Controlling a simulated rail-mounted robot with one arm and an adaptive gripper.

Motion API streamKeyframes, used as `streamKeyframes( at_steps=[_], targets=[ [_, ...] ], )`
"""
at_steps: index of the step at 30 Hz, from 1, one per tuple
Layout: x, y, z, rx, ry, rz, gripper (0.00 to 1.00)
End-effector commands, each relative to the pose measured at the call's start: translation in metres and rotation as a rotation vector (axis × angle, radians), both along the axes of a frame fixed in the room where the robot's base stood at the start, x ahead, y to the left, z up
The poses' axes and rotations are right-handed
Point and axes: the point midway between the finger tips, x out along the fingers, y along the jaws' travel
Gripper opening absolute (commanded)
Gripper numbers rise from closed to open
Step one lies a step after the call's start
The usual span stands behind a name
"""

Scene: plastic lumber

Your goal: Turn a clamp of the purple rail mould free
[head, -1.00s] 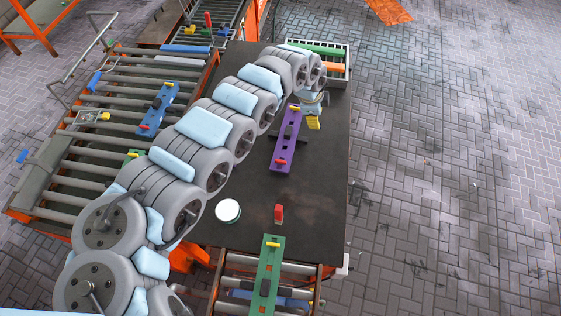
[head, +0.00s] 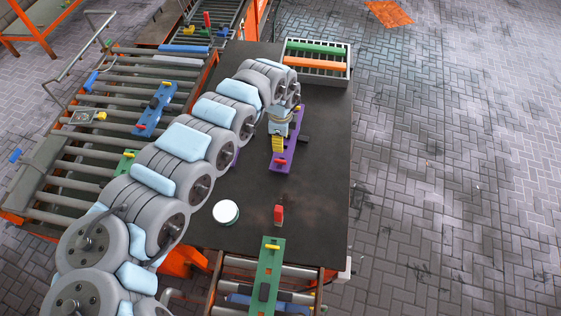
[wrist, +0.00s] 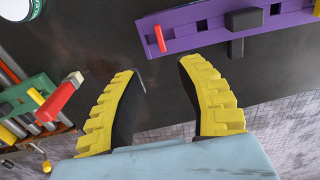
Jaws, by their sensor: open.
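The purple rail mould (head: 284,158) lies on the dark table. A red clamp (head: 281,162) sits near its near end and also shows in the wrist view (wrist: 159,38), lying across the mould's edge. My gripper (head: 278,146) is over the mould beside this clamp in the head view. In the wrist view my gripper's yellow-backed fingers (wrist: 162,72) are spread with nothing between them, apart from the mould and short of the red clamp. A black block (wrist: 236,48) sticks out from the mould's side.
A red upright piece (head: 278,214) and a white-topped round tub (head: 225,212) stand on the table. A green mould (head: 268,272) lies on the front rollers. A crate (head: 344,72) with green and orange bars stands behind. The table's right side is clear.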

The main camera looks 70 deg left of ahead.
Motion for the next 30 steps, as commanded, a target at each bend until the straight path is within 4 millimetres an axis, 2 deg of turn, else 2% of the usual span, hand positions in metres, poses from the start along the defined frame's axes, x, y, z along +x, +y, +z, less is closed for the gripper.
streamKeyframes(
  at_steps=[6,18,24,30],
  targets=[
    [0.001,-0.002,-0.039,-0.003,-0.001,0.000,0.37],
    [0.001,-0.001,-0.096,0.000,-0.002,0.000,0.37],
    [0.001,0.000,-0.112,0.000,-0.003,0.001,0.37],
    [0.000,0.000,-0.119,-0.001,-0.001,0.002,0.37]
  ],
)
